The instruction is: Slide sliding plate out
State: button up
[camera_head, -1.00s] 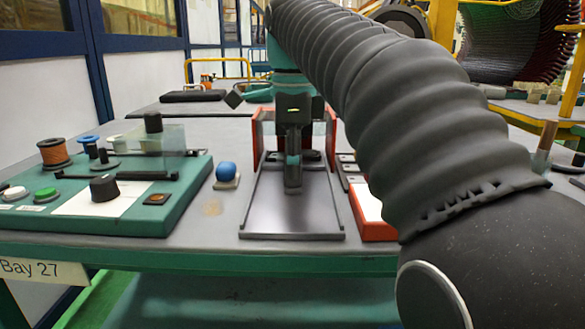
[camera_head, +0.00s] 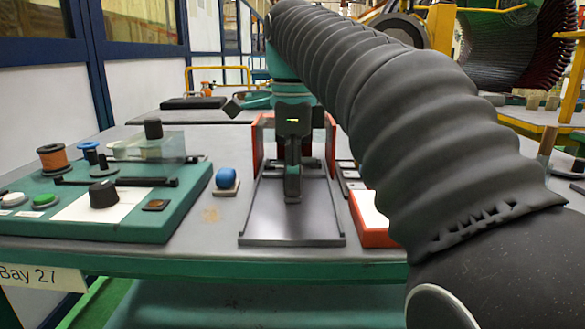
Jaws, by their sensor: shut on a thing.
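The dark grey sliding plate (camera_head: 265,217) lies flat on the bench in front of a red-sided housing (camera_head: 257,140). It has raised edges along its sides and front. My gripper (camera_head: 292,194) points down over the middle of the plate, just in front of the housing. Its fingers are closed together on something at the plate. The gripped part is hidden by the fingers, and I cannot tell whether it is a handle or the plate itself.
A green control panel (camera_head: 150,227) with knobs, buttons and a copper spool (camera_head: 53,157) is on the left. A blue ball-topped button (camera_head: 226,178) stands left of the plate. A red tray (camera_head: 370,236) sits close on the right. The bench front edge is near the plate's front.

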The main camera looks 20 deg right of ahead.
jog(key=shift+s+a+b, duration=0.25)
jog(key=shift+s+a, duration=0.2)
jog(key=shift+s, duration=0.95)
jog(key=shift+s+a+b, duration=0.3)
jog(key=shift+s+a, duration=0.2)
jog(key=shift+s, duration=0.95)
jog(key=shift+s+a+b, duration=0.25)
jog(key=shift+s+a, duration=0.2)
jog(key=shift+s, duration=0.95)
jog(key=o, duration=0.8)
jog(key=shift+o, duration=0.2)
jog(key=shift+s, duration=0.1)
notch_tip(320, 180, up, 6)
jog(key=p, duration=0.6)
